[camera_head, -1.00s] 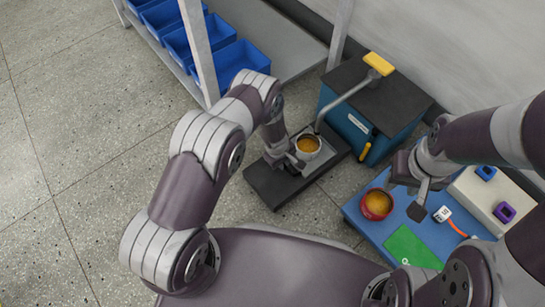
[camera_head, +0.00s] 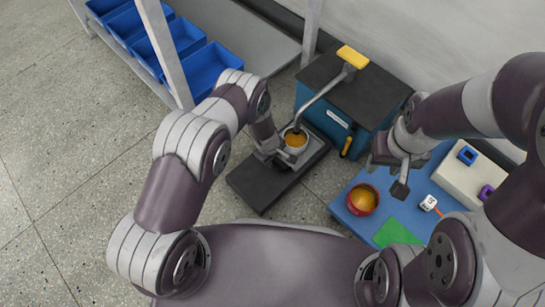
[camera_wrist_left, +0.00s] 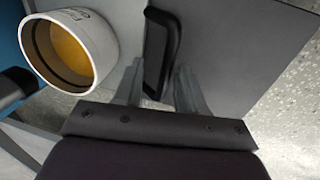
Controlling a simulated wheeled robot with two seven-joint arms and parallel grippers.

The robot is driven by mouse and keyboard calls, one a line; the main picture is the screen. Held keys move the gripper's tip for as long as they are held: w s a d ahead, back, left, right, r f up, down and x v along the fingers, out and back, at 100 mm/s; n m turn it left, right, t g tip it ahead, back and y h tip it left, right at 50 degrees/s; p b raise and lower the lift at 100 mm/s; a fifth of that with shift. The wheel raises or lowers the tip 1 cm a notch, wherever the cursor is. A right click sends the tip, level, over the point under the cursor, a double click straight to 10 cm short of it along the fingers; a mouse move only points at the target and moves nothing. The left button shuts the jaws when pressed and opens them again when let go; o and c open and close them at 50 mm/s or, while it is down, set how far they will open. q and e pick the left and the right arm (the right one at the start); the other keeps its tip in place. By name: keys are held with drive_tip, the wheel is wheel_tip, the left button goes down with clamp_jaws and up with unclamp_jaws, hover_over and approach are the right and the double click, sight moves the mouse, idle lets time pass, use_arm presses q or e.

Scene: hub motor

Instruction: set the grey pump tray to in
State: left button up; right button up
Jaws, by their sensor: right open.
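The grey pump tray (camera_head: 262,190) is a dark flat slab on the floor in front of the blue pump box (camera_head: 352,95). Its grey surface fills much of the left wrist view (camera_wrist_left: 235,50). A white cup with orange contents (camera_head: 296,140) stands at it, also in the left wrist view (camera_wrist_left: 88,55). My left gripper (camera_head: 280,160) is low over the tray, beside the cup. In the left wrist view its fingers (camera_wrist_left: 158,88) are apart on either side of a black handle (camera_wrist_left: 163,45); firm contact is not visible. My right gripper (camera_head: 392,175) is open above the blue mat.
A shelf with blue bins (camera_head: 208,66) stands at back left. The pump lever has a yellow grip (camera_head: 352,57). Floor at left is clear.

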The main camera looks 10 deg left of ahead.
use_arm(q)
wheel_tip(320, 180, up, 12)
drive_tip(key=s+a+p, duration=0.1)
drive_tip(key=s+p, duration=0.1)
drive_tip(key=p, duration=0.5)
drive_tip(key=shift+a+r, duration=0.25)
